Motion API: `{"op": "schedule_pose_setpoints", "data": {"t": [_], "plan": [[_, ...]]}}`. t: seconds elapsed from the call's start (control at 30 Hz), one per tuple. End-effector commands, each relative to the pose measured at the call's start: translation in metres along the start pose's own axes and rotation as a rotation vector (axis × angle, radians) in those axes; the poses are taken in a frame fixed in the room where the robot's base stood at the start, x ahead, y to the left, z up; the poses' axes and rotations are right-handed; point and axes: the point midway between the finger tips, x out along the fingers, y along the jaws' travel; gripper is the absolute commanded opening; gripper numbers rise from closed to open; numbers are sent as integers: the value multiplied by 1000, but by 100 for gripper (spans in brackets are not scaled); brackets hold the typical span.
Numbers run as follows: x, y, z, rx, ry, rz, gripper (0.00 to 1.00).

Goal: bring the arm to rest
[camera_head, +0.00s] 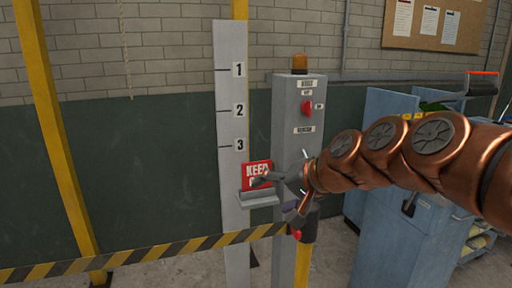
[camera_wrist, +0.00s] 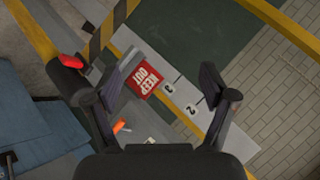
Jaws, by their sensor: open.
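My arm reaches in from the right in the head view. My gripper (camera_head: 277,203) is open, with its two fingers spread apart and nothing between them. The sign sits at a small grey ledge (camera_head: 258,199) on the numbered board (camera_head: 231,110). In the wrist view the sign (camera_wrist: 142,82) shows beyond and between the open fingers.
A yellow-black striped barrier (camera_head: 150,254) crosses low at left. The control post has an orange beacon (camera_head: 299,63) and a red knob (camera_head: 307,108). Blue cabinets (camera_head: 415,235) stand behind my arm at right. A yellow post (camera_head: 55,120) stands at left.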

Motion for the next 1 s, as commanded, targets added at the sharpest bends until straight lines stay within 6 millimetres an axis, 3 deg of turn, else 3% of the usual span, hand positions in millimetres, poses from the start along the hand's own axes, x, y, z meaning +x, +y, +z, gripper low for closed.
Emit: {"op": "schedule_pose_setpoints", "data": {"t": [0.03,0.2,0.5,0.7,1.0], "plan": [[-8,9,26,-40,-54,62,83],[-33,66,110,-149,-242,276,83],[-116,169,227,-200,-549,616,83],[-159,203,268,-179,-669,732,83],[-167,210,277,-175,-693,755,83]]}}
